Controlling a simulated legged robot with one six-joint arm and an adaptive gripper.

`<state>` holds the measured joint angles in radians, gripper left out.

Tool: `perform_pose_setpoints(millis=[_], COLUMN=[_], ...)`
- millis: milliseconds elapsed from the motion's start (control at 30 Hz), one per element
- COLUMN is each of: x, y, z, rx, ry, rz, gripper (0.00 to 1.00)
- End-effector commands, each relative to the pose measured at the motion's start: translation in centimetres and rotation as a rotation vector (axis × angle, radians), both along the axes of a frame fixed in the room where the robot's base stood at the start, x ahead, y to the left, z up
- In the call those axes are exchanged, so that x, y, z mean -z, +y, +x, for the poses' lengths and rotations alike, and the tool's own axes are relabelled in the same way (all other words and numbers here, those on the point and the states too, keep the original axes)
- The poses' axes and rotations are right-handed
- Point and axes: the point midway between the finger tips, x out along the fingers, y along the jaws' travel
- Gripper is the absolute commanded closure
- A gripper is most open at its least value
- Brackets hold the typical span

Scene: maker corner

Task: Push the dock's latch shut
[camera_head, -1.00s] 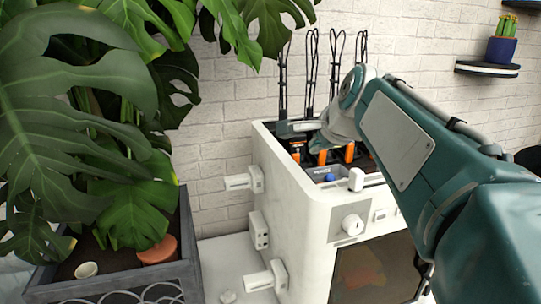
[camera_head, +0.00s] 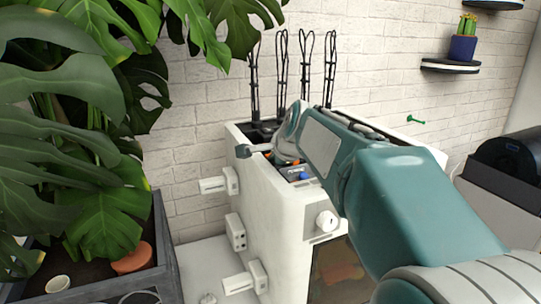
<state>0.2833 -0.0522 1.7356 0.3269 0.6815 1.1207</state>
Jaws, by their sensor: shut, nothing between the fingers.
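My gripper (camera_head: 244,151) is shut and empty. It points left from the end of my teal arm, over the top left edge of a white cabinet (camera_head: 272,225). A small grey unit (camera_head: 293,179) with a blue knob (camera_head: 303,176) sits in the cabinet top, below and to the right of my gripper; it may be the dock. My arm and wrist cover much of the cabinet top, and I cannot make out the latch. The gripper appears to touch nothing, though its exact height is hard to tell.
Several black wire loops (camera_head: 281,75) stand at the back of the cabinet. White fittings (camera_head: 235,232) stick out of its left side. A large leafy plant (camera_head: 75,150) in a grey planter (camera_head: 166,247) fills the left. A dark machine (camera_head: 507,160) stands at the right.

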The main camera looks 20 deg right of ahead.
Motion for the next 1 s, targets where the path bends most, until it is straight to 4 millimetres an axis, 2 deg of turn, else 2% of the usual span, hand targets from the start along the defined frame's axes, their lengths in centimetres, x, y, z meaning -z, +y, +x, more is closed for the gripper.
perform_pose_setpoints(millis=[400, 700, 1000], x=[0.2, 0.2, 0.2], y=[0.0, 0.0, 0.0], z=[0.3, 2.5, 2.5], rx=[0.0, -0.001, 0.0], ry=[0.0, 0.0, -0.002], rz=[0.0, -0.001, 0.0], gripper=[1.0, 1.0, 1.0])
